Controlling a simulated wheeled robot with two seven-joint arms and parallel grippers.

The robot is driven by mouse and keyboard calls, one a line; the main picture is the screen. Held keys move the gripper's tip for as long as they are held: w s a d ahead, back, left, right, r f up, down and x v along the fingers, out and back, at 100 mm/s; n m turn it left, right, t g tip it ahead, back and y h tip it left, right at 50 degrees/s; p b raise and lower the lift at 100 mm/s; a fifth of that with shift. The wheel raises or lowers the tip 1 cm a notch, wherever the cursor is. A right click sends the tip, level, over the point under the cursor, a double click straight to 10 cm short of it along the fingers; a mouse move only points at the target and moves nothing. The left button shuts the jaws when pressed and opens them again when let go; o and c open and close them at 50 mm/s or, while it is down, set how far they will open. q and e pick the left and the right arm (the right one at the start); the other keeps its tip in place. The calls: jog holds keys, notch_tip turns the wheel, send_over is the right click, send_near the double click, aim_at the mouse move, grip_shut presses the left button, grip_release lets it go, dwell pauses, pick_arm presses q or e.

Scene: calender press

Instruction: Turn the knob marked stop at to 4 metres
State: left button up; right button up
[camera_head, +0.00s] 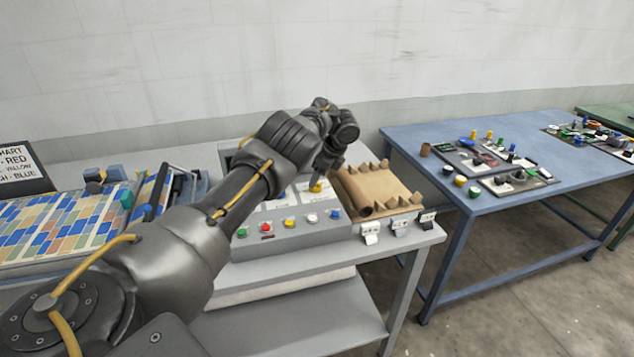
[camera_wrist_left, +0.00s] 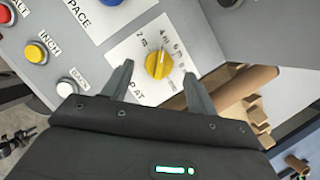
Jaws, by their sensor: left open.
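The yellow stop-at knob (camera_wrist_left: 158,65) sits on a white plate with a printed number scale in the left wrist view. Its label is partly covered by a finger, with "P AT" showing. I cannot tell surely which number its pointer faces. In the head view the knob (camera_head: 316,187) shows on the grey control panel (camera_head: 290,236), just below my left gripper (camera_head: 328,168). In the left wrist view my left gripper (camera_wrist_left: 159,73) is open, its two fingertips on either side of the knob, apparently not touching it. My right gripper is not in view.
A blue knob (camera_head: 282,196) is beside the yellow one. Several coloured buttons line the panel front, including the yellow inch button (camera_wrist_left: 36,53). A brown roll (camera_head: 352,192) lies right of the panel. A blue table (camera_head: 400,140) with small parts stands farther right.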

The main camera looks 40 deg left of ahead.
pick_arm(q)
jog(key=v, duration=0.8)
jog(key=shift+b, duration=0.45)
